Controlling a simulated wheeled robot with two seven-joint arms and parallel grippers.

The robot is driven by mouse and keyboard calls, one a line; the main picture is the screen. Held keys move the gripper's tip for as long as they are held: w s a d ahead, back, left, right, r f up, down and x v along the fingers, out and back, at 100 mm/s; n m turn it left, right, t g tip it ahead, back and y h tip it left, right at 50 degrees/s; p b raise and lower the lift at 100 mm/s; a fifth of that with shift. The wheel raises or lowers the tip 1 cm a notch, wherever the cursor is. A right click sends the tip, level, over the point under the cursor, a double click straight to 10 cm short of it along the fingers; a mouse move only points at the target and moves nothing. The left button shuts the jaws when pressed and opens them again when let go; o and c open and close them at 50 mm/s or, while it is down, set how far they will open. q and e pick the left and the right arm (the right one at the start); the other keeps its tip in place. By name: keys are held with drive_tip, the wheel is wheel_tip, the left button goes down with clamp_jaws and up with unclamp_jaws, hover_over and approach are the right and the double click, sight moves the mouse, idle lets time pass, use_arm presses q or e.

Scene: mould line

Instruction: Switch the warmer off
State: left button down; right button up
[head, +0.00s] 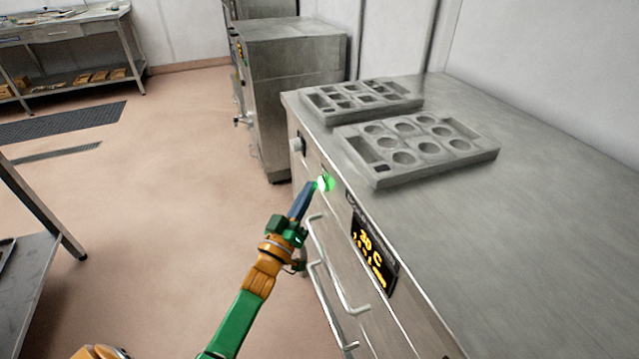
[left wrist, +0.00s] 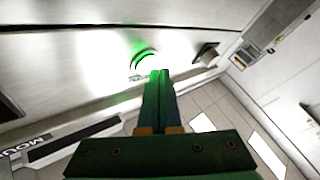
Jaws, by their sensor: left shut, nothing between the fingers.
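The warmer (head: 550,200) is a steel cabinet on the right in the head view. Its front has a glowing green button (head: 325,183), a black display (head: 373,252) with yellow characters reading about 30 C, and a dark knob (head: 299,146) farther along. My left gripper (head: 310,188) is shut and empty, its fingertips at or very near the green button; contact cannot be told. In the left wrist view the shut fingers (left wrist: 159,78) point at the lit green button (left wrist: 146,58), whose lower part they partly cover. My right gripper is not in view.
Two grey mould trays (head: 420,148) with round and square recesses lie on the warmer's top. Bar handles (head: 335,275) stick out from its front below my left gripper. Another steel cabinet (head: 290,85) stands behind. The floor to the left is open.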

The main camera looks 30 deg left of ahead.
use_arm(q)
drive_tip(key=shift+w, duration=0.1)
idle(0.3)
drive_tip(key=shift+w+d, duration=0.2)
drive_tip(key=shift+d, duration=0.05)
drive_tip(key=shift+s+a, duration=0.25)
idle(0.3)
drive_tip(key=s+a+p, duration=0.2)
drive_tip(key=s+a, duration=0.2)
drive_tip(key=shift+s, duration=0.3)
